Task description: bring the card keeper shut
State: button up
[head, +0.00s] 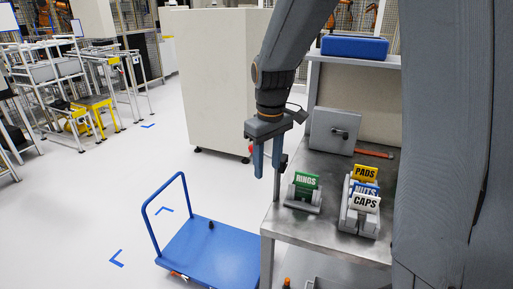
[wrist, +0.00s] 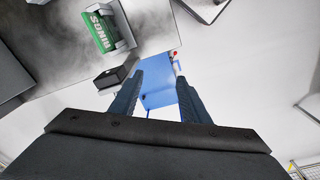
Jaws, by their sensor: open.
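No thing in view is labelled as the card keeper, so I cannot tell for sure which it is. A grey box (head: 334,130) with a small dark handle on its front stands at the back of the metal table; I see no clear gap in it. Card stands hold a green RINGS card (head: 306,180), a yellow PADS card (head: 366,174), a blue NUTS card (head: 365,189) and a white CAPS card (head: 366,202). My gripper (head: 268,158) points down, open and empty, near the table's left edge. In the wrist view, a dark box (wrist: 117,73) lies beside its left finger.
The metal table (head: 325,233) has bare room at its front. A blue cart (head: 215,252) stands on the floor to its left. A red knob (wrist: 173,54) shows near the fingers. A blue case (head: 354,46) lies on the ledge behind, and an orange-handled tool (head: 374,153) on the table.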

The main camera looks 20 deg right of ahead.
aim_at(268, 156)
jog(key=w+r+n, duration=0.1)
jog(key=w+n, duration=0.1)
jog(key=w, duration=0.2)
jog(key=w+r+n, duration=0.1)
jog(key=w+r, duration=0.1)
jog(key=w, duration=0.2)
jog(key=w+a+r+n, duration=0.1)
jog(key=w+r+n, duration=0.1)
jog(key=w, duration=0.2)
jog(key=shift+w+r+n+g, duration=0.1)
jog(key=shift+r+n+g, duration=0.05)
jog(key=shift+n+g, duration=0.2)
jog(key=shift+f+p, duration=1.2)
jog(key=shift+f, duration=2.55)
grip_shut()
